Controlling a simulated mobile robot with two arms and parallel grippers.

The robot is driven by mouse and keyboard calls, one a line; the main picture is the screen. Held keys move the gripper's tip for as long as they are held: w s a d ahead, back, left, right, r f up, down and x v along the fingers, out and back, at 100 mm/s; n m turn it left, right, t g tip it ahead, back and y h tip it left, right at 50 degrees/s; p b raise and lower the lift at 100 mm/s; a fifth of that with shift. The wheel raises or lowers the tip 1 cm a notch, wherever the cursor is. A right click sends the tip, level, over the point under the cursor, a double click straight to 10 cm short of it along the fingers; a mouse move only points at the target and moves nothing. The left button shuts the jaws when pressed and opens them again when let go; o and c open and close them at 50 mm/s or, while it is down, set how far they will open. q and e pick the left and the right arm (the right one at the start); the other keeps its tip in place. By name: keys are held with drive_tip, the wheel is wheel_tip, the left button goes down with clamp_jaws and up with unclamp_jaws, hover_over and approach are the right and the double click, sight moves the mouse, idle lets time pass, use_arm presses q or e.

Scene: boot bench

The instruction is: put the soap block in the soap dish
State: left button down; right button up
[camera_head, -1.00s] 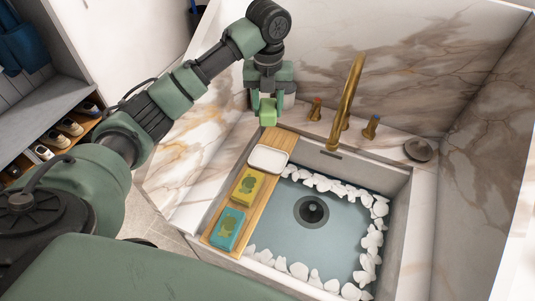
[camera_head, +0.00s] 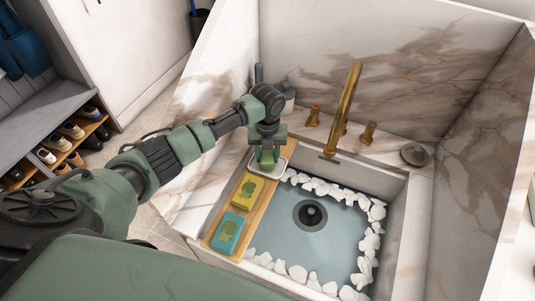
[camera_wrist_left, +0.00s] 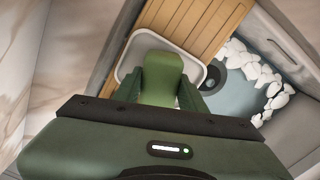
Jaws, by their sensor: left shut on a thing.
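The green soap block (camera_head: 267,158) is held between the fingers of my left gripper (camera_head: 266,150). In the left wrist view the soap block (camera_wrist_left: 163,75) appears within the outline of the white soap dish (camera_wrist_left: 126,63). The soap dish (camera_head: 290,148) sits at the far end of the wooden board and is partly covered by the gripper in the head view. I cannot tell whether the block touches the dish floor. My right gripper is not in view.
The wooden board (camera_head: 253,213) lies along the left side of the sink, with a yellow box (camera_head: 247,191) and a teal box (camera_head: 228,232) on it. A brass faucet (camera_head: 345,105) rises behind the sink. White stones line the blue basin (camera_head: 290,232).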

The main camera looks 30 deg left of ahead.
sight(268, 155)
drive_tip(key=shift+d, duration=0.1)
use_arm(q)
drive_tip(key=c, duration=0.8)
unclamp_jaws()
drive_tip(key=shift+f, duration=0.1)
drive_tip(key=shift+c, duration=0.2)
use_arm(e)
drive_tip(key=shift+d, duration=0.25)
use_arm(q)
wheel_tip(268, 155, up, 12)
drive_tip(key=b, duration=0.1)
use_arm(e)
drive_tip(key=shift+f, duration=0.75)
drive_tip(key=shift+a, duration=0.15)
